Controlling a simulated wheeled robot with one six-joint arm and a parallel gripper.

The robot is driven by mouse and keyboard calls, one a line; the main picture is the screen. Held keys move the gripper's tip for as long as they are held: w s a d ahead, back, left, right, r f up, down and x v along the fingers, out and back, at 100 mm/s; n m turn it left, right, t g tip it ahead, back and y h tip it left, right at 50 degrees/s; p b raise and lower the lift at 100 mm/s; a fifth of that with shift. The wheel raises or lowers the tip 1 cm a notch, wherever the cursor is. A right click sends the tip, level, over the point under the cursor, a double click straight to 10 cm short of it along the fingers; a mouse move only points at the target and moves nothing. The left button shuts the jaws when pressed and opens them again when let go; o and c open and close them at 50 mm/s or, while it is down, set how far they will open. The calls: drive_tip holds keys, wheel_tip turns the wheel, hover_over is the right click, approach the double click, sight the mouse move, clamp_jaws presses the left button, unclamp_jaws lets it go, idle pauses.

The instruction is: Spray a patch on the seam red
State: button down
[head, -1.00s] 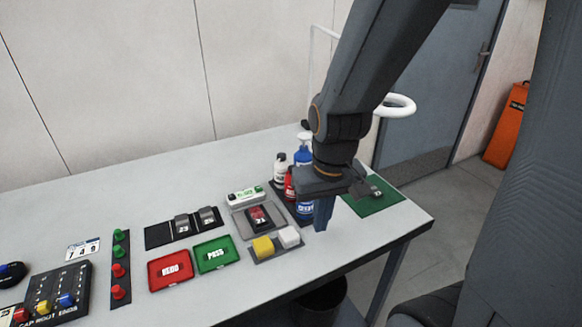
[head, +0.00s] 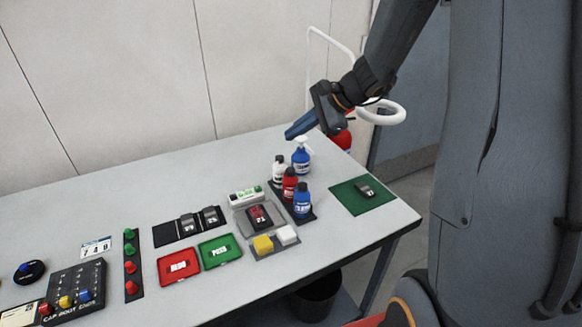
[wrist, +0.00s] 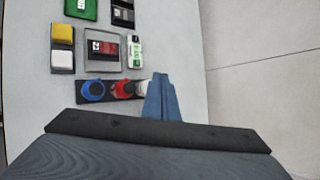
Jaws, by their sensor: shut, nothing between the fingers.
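A dark part (head: 259,217) with a red area and a number lies in a grey tray (head: 243,226); it also shows in the wrist view (wrist: 107,48). A red bottle with a dark cap (head: 289,186) stands on a black rack between a white bottle (head: 279,168) and a blue bottle (head: 303,201). My gripper (head: 291,133) is raised behind the bottles, above the back of the table. Its blue fingers (wrist: 161,98) are together with nothing between them. In the wrist view they overlap the white bottle's edge.
A blue spray bottle with a white trigger (head: 301,159) stands behind the rack. A green mat (head: 347,198) with a dark part lies at right. Yellow and white blocks (head: 263,244), red and green trays (head: 220,250) and a button strip (head: 131,267) lie left.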

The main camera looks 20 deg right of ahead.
idle(0.4)
drive_tip(key=b, duration=0.6)
hover_over(290, 172)
drive_tip(key=d, duration=0.2)
drive_tip(key=f, duration=0.7)
drive_tip(key=shift+w+a+f, duration=0.15)
drive_tip(key=shift+a+f, duration=0.1)
drive_tip(key=shift+f, duration=0.1)
drive_tip(key=shift+f+b, duration=0.35)
drive_tip(key=shift+f, duration=0.15)
idle(0.6)
drive_tip(key=shift+f+b, duration=0.45)
drive_tip(key=shift+f+b, duration=0.45)
idle(0.6)
drive_tip(key=shift+r, duration=0.15)
drive_tip(key=shift+r+p, duration=0.65)
drive_tip(key=shift+r, duration=0.1)
